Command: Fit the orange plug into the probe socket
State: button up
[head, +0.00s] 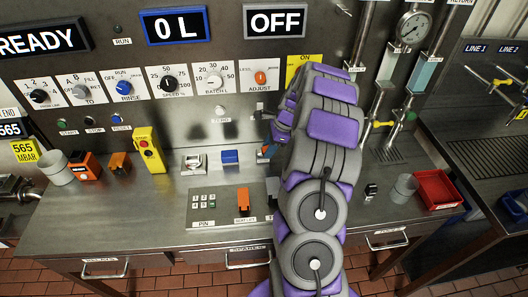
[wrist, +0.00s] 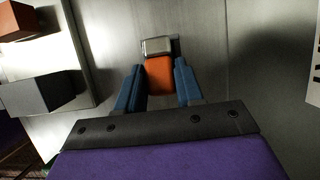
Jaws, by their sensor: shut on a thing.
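The orange plug (wrist: 160,76) is between the blue fingers of my gripper (wrist: 159,84) in the wrist view. A light grey block (wrist: 157,46) sits at the plug's far end, with a dark patch beside it. I cannot tell whether this block is the plug's tip or the probe socket, nor whether the plug is seated. In the head view, my arm hides most of my gripper; a little orange (head: 266,151) shows at its left edge, near the back of the worktop. The socket is not clearly seen there.
An orange lever (head: 243,200) stands on the keypad plate (head: 203,203), left of my arm. A blue block (head: 230,157), a yellow button box (head: 149,149) and a grey cup (head: 56,167) stand further left. A red tray (head: 438,188) is at right. The front worktop is mostly clear.

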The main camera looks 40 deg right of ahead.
jog(key=shift+d+f, duration=0.2)
jog(key=shift+d, duration=0.15)
grip_shut()
jog(key=shift+d, duration=0.25)
jog(key=shift+r, duration=0.4)
notch_tip(320, 180, up, 3)
jog(key=shift+f+p, duration=0.1)
jog(key=shift+p, duration=0.75)
jog(key=a+p, duration=0.1)
jog(key=a, duration=0.5)
jog(key=w+a+p, duration=0.1)
jog(key=a, duration=0.5)
jog(key=a+p, duration=0.1)
jog(key=a, duration=0.5)
jog(key=shift+w+a+p, duration=0.15)
jog(key=shift+w+p, duration=0.05)
jog(key=shift+p, duration=0.2)
